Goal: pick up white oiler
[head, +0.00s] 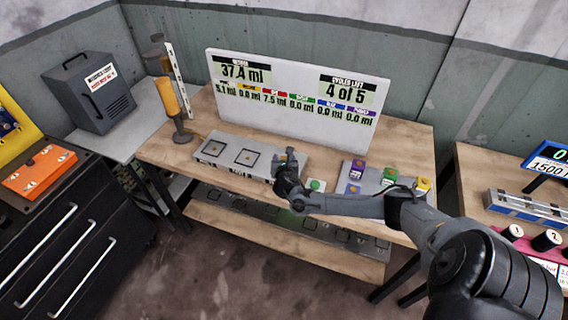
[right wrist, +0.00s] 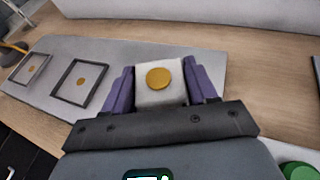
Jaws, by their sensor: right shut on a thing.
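The white oiler (right wrist: 160,84) is a white block with a round gold cap on top, seen in the right wrist view. My right gripper (right wrist: 158,88) is shut on it, with a purple-grey finger on each side. In the head view my right gripper (head: 289,160) is over the right part of the grey tray with square outlined slots (head: 223,163). There the gripper hides the oiler. I cannot tell whether the oiler is resting on the tray or lifted. My left gripper is not in view.
A second grey tray (head: 372,172) holds a purple block (head: 357,170), a green one (head: 390,175) and a yellow one (head: 422,185). A white display board (head: 295,115) stands behind.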

